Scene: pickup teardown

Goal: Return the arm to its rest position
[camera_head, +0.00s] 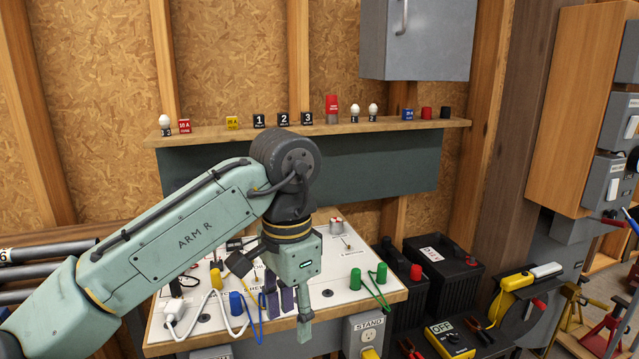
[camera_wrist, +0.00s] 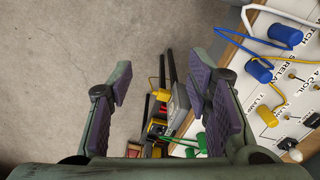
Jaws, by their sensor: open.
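My gripper (camera_head: 288,308) hangs fingers down at the end of my green arm (camera_head: 170,230), in front of the white labelled panel (camera_head: 335,270) in the head view. In the wrist view my gripper (camera_wrist: 160,85) has its two purple-padded fingers spread wide, with nothing held between them. Bare concrete floor (camera_wrist: 100,35) and some tools lie far below the gap, and the panel's edge is to the right. The arm reaches in from the lower left, bent at a dark joint, and hides part of the panel.
Blue, green and yellow plugs with leads stand on the panel. A shelf (camera_head: 370,127) with small blocks and bulbs runs behind my arm. Dark batteries (camera_head: 442,265), a yellow OFF meter (camera_head: 449,338) and a STAND box (camera_head: 367,332) are to the right. A grey cabinet (camera_head: 435,40) hangs above.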

